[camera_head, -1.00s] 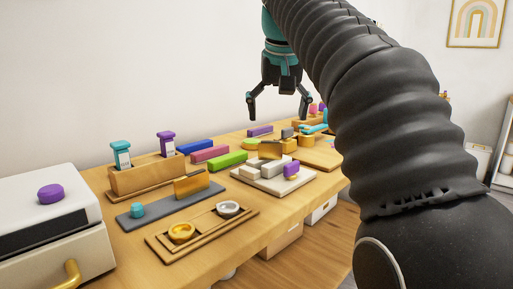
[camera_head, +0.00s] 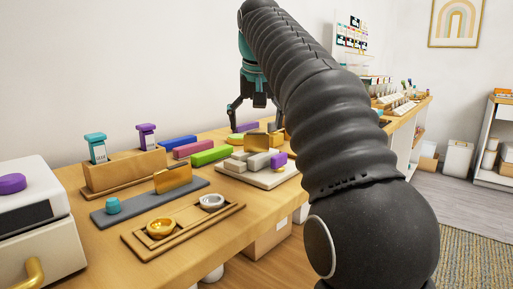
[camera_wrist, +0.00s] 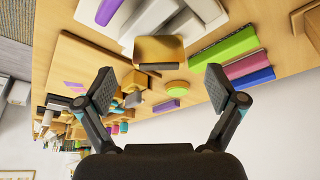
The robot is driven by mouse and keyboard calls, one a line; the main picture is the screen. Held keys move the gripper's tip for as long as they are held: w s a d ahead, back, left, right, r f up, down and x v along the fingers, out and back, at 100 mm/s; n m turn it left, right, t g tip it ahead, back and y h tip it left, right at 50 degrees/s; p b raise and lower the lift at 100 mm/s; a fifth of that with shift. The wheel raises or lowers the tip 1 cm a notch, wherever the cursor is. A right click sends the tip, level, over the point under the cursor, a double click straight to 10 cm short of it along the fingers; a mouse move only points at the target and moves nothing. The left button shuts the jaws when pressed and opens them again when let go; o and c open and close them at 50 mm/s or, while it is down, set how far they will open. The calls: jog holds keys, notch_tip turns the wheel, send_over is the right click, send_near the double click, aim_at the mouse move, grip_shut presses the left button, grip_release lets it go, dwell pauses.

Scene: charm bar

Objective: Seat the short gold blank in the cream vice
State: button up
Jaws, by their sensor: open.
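The cream vice (camera_head: 258,178) sits on the wooden bench with pale jaws and a purple handle (camera_head: 279,160). It shows at the top of the wrist view (camera_wrist: 196,14). A gold plate (camera_head: 256,140) stands upright at the vice's far side, and shows between my fingers in the wrist view (camera_wrist: 160,48); I cannot tell whether the jaws hold it. Another gold plate (camera_head: 173,178) stands on the grey strip. I cannot tell which is the short blank. My gripper (camera_wrist: 160,84) is open and empty above the bench beyond the vice; my arm partly hides it in the head view.
Blue, pink and green bars (camera_head: 210,155) lie behind the vice. A wooden stand (camera_head: 125,173) holds teal and purple-topped stamps. A wooden tray (camera_head: 190,228) with gold and silver rings lies in front. A white machine (camera_head: 40,235) is at left. Small items crowd the bench below my gripper.

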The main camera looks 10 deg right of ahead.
jog(key=b+x, duration=0.2)
jog(key=x, duration=0.3)
jog(key=shift+d, duration=0.1)
jog(key=c, duration=1.4)
jog(key=shift+w, duration=0.1)
jog(key=shift+c, duration=0.2)
jog(key=shift+r, duration=0.15)
notch_tip(320, 180, up, 5)
jog(key=p, duration=0.3)
jog(key=s+d+r+p, duration=0.25)
jog(key=d+r, duration=0.35)
jog(key=d, duration=0.5)
jog(key=n+y, duration=0.3)
jog(key=n, duration=0.4)
send_over(256, 151)
jog(key=f, duration=0.2)
jog(key=f+p, duration=0.1)
jog(key=f, duration=0.1)
jog(key=shift+w+d+f, duration=0.1)
jog(key=shift+w+d, duration=0.05)
jog(key=shift+d, duration=0.25)
jog(key=shift+w+a+n+g, duration=0.1)
jog(key=shift+a+n+g, duration=0.25)
jog(key=shift+n, duration=0.65)
